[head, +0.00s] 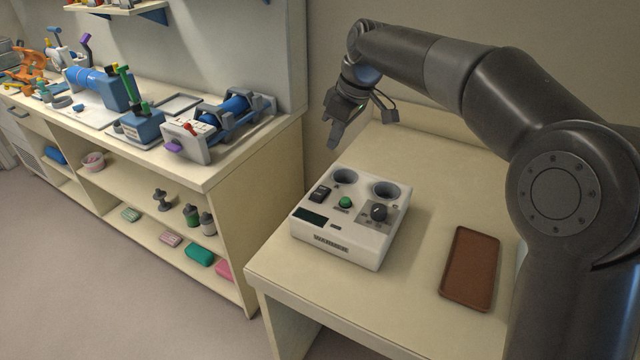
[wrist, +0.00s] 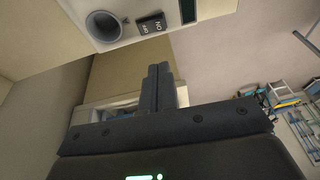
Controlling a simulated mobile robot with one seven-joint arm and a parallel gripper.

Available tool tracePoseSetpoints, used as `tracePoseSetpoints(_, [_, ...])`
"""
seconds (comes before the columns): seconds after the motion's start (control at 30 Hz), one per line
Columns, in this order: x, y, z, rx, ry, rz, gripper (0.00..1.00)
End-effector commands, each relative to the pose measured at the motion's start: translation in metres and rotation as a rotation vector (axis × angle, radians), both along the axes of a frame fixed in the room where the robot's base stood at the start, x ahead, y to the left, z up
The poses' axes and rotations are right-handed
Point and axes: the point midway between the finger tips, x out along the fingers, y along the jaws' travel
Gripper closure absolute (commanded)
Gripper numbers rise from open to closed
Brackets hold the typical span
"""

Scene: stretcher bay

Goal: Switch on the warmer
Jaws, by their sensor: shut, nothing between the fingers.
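The warmer (head: 350,252) is a white box on the cream table. Its top has two round wells (head: 383,190), a green button (head: 345,202), a dark knob (head: 378,212), a dark display (head: 310,216) and a black rocker switch (head: 320,194). In the wrist view the rocker switch (wrist: 152,25) shows ON and OFF marks, beside one well (wrist: 103,25). I cannot tell which side is pressed. My gripper (head: 336,138) is behind and above the warmer, apart from it, pointing down. Its fingers (wrist: 160,72) are together and hold nothing.
A brown tray (head: 470,268) lies on the table (head: 428,178), right of the warmer. A workbench (head: 215,172) at the left carries tools and devices, including a blue-cylinder device (head: 215,128) near its right end. The table's back right is clear.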

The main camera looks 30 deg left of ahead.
Motion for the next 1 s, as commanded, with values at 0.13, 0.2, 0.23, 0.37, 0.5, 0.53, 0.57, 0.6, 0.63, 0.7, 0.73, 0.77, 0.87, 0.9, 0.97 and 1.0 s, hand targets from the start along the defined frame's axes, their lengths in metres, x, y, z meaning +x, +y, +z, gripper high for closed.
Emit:
tracePoseSetpoints(0.13, [0.000,0.004,-0.001,0.004,0.003,0.012,1.00])
tracePoseSetpoints(0.2, [0.000,0.003,-0.001,0.004,0.003,0.011,1.00])
tracePoseSetpoints(0.23, [0.000,0.003,-0.001,0.004,0.003,0.011,1.00])
tracePoseSetpoints(0.37, [0.000,0.003,-0.001,0.004,0.003,0.011,1.00])
tracePoseSetpoints(0.5, [0.000,0.005,-0.006,0.003,0.004,0.010,1.00])
tracePoseSetpoints(0.53, [-0.001,0.005,-0.009,0.003,0.005,0.011,1.00])
tracePoseSetpoints(0.57, [-0.001,0.006,-0.013,0.002,0.005,0.011,1.00])
tracePoseSetpoints(0.6, [-0.001,0.008,-0.018,0.002,0.006,0.011,1.00])
tracePoseSetpoints(0.63, [-0.002,0.009,-0.023,0.002,0.006,0.011,1.00])
tracePoseSetpoints(0.7, [-0.003,0.013,-0.036,0.000,0.007,0.010,1.00])
tracePoseSetpoints(0.73, [-0.003,0.015,-0.043,0.000,0.008,0.011,1.00])
tracePoseSetpoints(0.77, [-0.003,0.017,-0.049,0.002,0.007,0.011,1.00])
tracePoseSetpoints(0.87, [-0.005,0.023,-0.070,0.001,0.007,0.011,1.00])
tracePoseSetpoints(0.9, [-0.005,0.026,-0.078,0.000,0.007,0.010,1.00])
tracePoseSetpoints(0.97, [-0.006,0.029,-0.090,0.001,0.006,0.011,1.00])
tracePoseSetpoints(1.0, [-0.006,0.032,-0.097,0.002,0.005,0.011,1.00])
